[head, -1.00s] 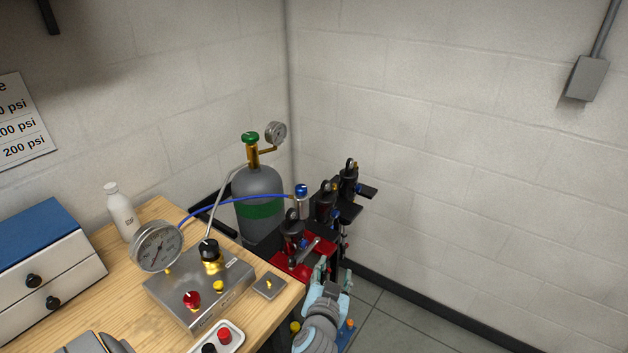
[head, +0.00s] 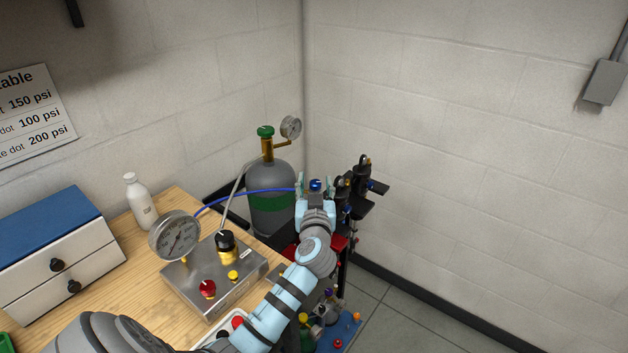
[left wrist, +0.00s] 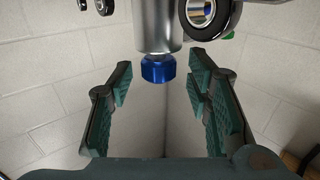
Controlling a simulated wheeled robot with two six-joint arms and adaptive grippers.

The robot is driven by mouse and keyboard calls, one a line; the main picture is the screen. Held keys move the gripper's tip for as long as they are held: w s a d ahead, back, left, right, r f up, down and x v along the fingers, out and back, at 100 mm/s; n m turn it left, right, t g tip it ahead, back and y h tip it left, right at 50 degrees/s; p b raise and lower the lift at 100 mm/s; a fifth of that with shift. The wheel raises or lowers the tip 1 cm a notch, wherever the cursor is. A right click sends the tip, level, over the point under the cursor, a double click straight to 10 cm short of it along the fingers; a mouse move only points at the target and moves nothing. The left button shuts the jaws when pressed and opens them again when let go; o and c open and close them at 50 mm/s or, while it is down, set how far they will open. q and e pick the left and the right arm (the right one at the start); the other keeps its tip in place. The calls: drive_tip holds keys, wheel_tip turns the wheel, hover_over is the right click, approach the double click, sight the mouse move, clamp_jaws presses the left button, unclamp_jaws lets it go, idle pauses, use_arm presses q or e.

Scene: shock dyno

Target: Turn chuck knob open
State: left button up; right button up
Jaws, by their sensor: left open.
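The blue chuck knob (head: 315,185) caps a silver chuck at the end of the blue hose, in front of the gas cylinder. In the left wrist view the knob (left wrist: 158,69) shows at the end of the silver body, between the spread fingers and apart from both. My left gripper (head: 315,191) is open, with one finger on each side of the knob and nothing held. The gripper hides most of the chuck body and the shock below in the head view. My right gripper is not in view.
Black shocks (head: 362,182) stand on a rack close to the right of the gripper. The grey cylinder (head: 270,214) with its gauge (head: 290,127) is just behind and left. Floor at right is clear.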

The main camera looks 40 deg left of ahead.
use_arm(q)
drive_tip(key=shift+w+a, duration=0.35)
drive_tip(key=shift+w, duration=0.2)
drive_tip(key=shift+c, duration=0.4)
clamp_jaws()
